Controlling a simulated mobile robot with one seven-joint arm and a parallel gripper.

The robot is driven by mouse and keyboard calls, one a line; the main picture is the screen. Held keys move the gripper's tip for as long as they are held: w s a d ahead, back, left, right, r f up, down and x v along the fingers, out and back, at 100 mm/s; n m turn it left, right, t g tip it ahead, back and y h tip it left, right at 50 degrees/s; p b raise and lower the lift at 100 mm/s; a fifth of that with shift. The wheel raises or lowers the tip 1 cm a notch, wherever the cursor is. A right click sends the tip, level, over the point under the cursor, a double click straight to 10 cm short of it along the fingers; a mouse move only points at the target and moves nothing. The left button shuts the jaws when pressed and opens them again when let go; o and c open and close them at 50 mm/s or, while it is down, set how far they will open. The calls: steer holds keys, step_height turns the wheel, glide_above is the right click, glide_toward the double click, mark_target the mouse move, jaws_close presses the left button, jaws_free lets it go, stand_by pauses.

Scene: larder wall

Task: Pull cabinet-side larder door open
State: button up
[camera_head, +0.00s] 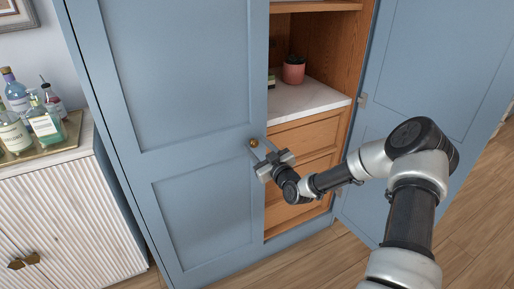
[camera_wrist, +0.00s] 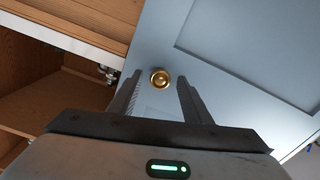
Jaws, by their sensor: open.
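The cabinet-side larder door (camera_head: 190,120) is the blue panelled left door beside the white cabinet. It appears closed or nearly so. Its small round brass knob (camera_head: 254,143) sits near its right edge; it also shows in the wrist view (camera_wrist: 160,78). My gripper (camera_head: 262,150) is at the knob, with its jaws open. In the wrist view my gripper's two fingers (camera_wrist: 158,88) are on either side of the knob, with visible gaps between it and each finger. The door also fills much of the wrist view (camera_wrist: 225,85).
The right larder door (camera_head: 440,60) stands wide open. Behind the opening are wooden drawers (camera_head: 300,140), a pale counter (camera_head: 305,97) and a pink pot (camera_head: 294,70). A white ribbed cabinet (camera_head: 65,215) with a bottle tray (camera_head: 68,136) stands left. Wooden floor (camera_head: 320,262) shows below.

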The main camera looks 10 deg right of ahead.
steer(key=shift+w, duration=0.1)
jaws_close()
stand_by(0.4)
